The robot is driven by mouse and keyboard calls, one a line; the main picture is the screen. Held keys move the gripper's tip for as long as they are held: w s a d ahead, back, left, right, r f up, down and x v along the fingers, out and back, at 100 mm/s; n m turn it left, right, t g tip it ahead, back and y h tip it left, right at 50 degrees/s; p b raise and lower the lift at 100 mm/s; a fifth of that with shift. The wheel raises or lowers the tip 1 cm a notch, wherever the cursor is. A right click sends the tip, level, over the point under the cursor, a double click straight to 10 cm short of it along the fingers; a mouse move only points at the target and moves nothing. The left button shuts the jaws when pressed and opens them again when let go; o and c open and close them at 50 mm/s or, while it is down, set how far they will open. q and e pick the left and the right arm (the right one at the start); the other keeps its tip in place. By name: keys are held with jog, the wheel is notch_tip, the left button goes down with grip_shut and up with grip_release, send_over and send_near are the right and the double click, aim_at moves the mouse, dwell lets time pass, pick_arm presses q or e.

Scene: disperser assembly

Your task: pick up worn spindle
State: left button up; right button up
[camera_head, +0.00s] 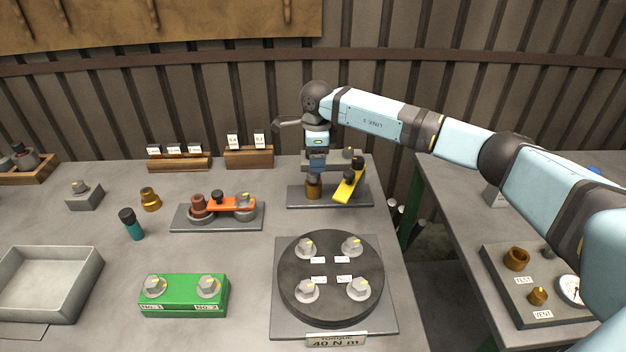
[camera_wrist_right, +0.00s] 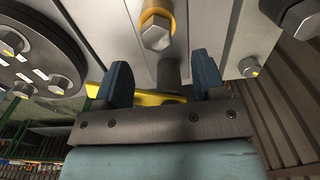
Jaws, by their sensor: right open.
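A brass-coloured cylindrical part (camera_head: 313,189), which looks like the spindle, stands on the grey back plate (camera_head: 298,200). No label shows whether it is the worn one. My right gripper (camera_head: 316,168) is just above it in the head view, pointing down. In the right wrist view the open fingers (camera_wrist_right: 165,80) have a yellow-ringed part with a grey hex head (camera_wrist_right: 156,32) beyond their tips, not between them. A dark cylinder (camera_wrist_right: 170,74) shows in the finger gap. A yellow lever (camera_head: 347,189) with black knobs sits beside the brass part. My left gripper is out of view.
A dark round plate (camera_head: 331,270) with several hex heads stands in front. To the left are an orange-lever fixture (camera_head: 217,217), a green block (camera_head: 184,295), a teal-and-black tool (camera_head: 131,224) and a grey tray (camera_head: 88,275). Labelled wooden racks (camera_head: 180,163) stand behind.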

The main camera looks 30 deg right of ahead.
aim_at(314, 184)
jog(key=f, duration=0.5)
jog(key=shift+w+a+f, duration=0.1)
jog(key=shift+a+f, duration=0.25)
jog(key=shift+a, duration=0.05)
jog(key=c, duration=1.1)
jog(key=shift+c, duration=0.2)
jog(key=shift+r, duration=0.15)
